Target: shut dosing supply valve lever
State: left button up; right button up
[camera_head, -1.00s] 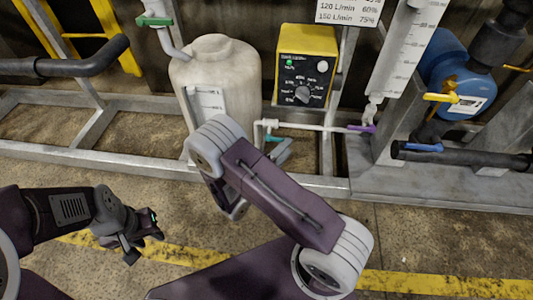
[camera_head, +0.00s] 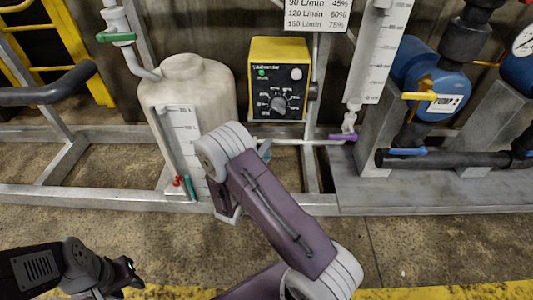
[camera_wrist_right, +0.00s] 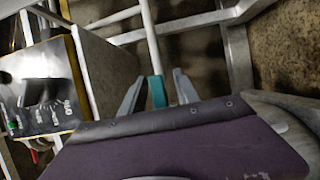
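The teal valve lever (camera_wrist_right: 157,92) shows between the two fingers of my right gripper (camera_wrist_right: 158,90) in the right wrist view. The fingers stand apart on either side of it, with thin gaps visible. In the head view only a bit of teal (camera_head: 265,147) shows beside the white pipe (camera_head: 300,141), right of the pale tank (camera_head: 195,90); my right forearm and wrist hide most of the gripper and part of the tank's front. My left gripper (camera_head: 125,282) is low at the left, away from the valves; its opening is unclear.
A yellow dosing pump box (camera_head: 279,78) stands above the pipe. A purple lever (camera_head: 342,136) is at the pipe's right end. Yellow (camera_head: 421,96) and blue levers (camera_head: 408,151) are farther right. A metal frame rail (camera_head: 90,196) runs along the front; the floor before it is clear.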

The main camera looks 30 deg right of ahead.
grip_shut()
dwell(1.4)
